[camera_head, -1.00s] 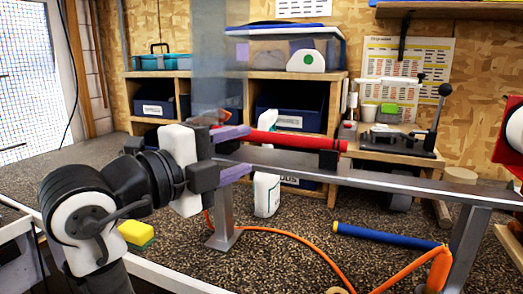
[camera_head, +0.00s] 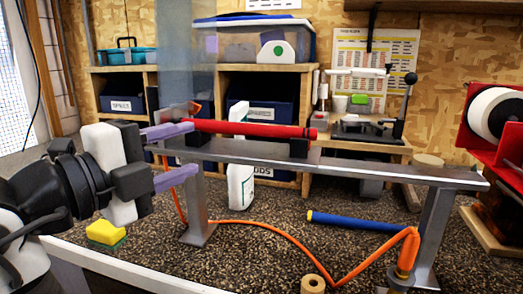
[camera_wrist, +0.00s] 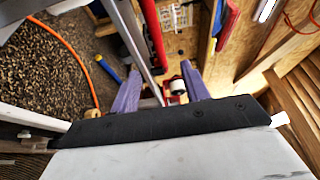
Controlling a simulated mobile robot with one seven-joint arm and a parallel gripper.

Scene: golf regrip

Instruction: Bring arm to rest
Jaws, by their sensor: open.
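My gripper (camera_head: 182,155) is at the left in the head view, with its purple fingers spread apart and nothing between them. The fingers point right toward the left end of the metal rail (camera_head: 340,163). A red grip (camera_head: 250,128) lies along the top of the rail, held near its right end by a dark block (camera_head: 299,147). In the head view the upper finger overlaps the left end of the grip, and I cannot tell whether they touch. In the wrist view the open fingers (camera_wrist: 160,88) show with the red grip (camera_wrist: 153,32) beyond them.
A blue tube (camera_head: 355,221) and an orange hose (camera_head: 290,240) lie on the speckled bench. A white spray bottle (camera_head: 240,182) stands behind the rail. A yellow sponge (camera_head: 105,233) is near the front edge. A red machine (camera_head: 492,120) stands at the right.

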